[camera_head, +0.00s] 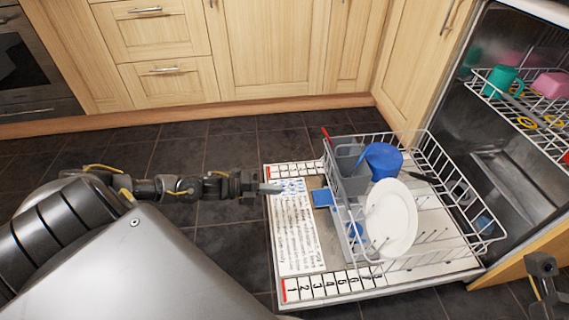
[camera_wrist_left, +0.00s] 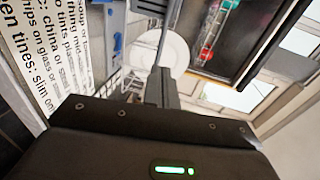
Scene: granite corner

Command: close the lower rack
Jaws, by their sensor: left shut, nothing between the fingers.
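The lower rack (camera_head: 440,251) is a white wire basket pulled out of the dishwasher over the lowered door (camera_head: 297,232). It holds a white plate (camera_head: 391,218), a blue cup (camera_head: 382,160) and a grey cutlery basket (camera_head: 350,160). My left gripper (camera_head: 272,188) is shut and empty, just above the door's outer left edge, left of the rack and apart from it. In the left wrist view its shut fingers (camera_wrist_left: 162,86) point toward the plate (camera_wrist_left: 160,50). My right gripper (camera_head: 541,266) shows partly at the lower right; its jaws are unclear.
The upper rack (camera_head: 500,82) holds a green mug (camera_head: 502,80) and a pink item (camera_head: 551,85) inside the dishwasher. Wooden cabinets (camera_head: 270,50) line the back. Dark tiled floor (camera_head: 235,150) is free left of the door.

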